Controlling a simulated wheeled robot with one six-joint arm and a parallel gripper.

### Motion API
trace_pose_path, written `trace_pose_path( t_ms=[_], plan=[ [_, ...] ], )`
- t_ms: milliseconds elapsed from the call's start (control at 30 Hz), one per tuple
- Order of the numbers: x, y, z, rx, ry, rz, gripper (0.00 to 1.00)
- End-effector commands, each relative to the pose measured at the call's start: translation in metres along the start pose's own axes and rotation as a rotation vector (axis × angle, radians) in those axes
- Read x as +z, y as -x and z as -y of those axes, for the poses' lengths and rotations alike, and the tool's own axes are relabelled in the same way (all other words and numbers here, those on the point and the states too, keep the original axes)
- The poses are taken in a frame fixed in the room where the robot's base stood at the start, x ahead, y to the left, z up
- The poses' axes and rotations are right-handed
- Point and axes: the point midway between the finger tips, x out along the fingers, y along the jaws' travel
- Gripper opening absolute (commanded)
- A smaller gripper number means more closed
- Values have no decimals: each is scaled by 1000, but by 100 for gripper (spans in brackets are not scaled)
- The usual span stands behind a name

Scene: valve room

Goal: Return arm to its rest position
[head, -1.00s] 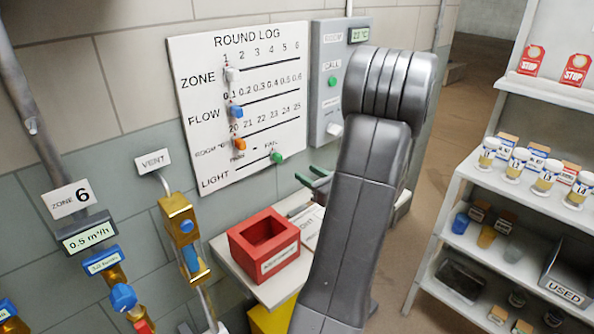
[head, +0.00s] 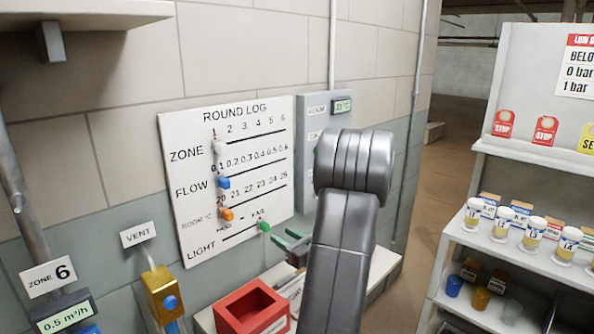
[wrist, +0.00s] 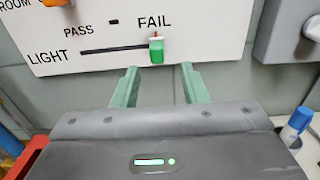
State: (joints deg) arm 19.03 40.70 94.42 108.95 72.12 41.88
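My gripper (wrist: 158,82) shows two green fingers spread apart with nothing between them in the wrist view. It also shows in the head view (head: 293,245), partly hidden behind my grey arm. The fingertips are just below the green slider knob (wrist: 156,49) on the LIGHT row, apart from it as far as I can tell. The knob sits under FAIL, at the right end of its slot. My arm is bent and reaches toward the white ROUND LOG board (head: 240,120) on the wall.
A red open box (head: 250,308) stands on a white shelf (head: 385,262) below the board. A grey call panel (head: 312,112) is right of the board. A white rack (head: 462,250) with jars stands at right. Open floor (head: 432,190) lies between wall and rack.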

Motion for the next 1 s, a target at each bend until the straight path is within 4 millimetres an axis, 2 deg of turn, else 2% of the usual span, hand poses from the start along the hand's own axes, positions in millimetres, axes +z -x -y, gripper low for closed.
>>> trace_pose_path(
  t_ms=[200,433,633,1000],
  plan=[
    [1,-45,-1,4,0,-1,40],
    [1,-78,-1,3,0,-1,40],
    [0,-77,-15,2,-1,0,40],
    [0,-77,-16,2,0,-1,40]
  ],
)
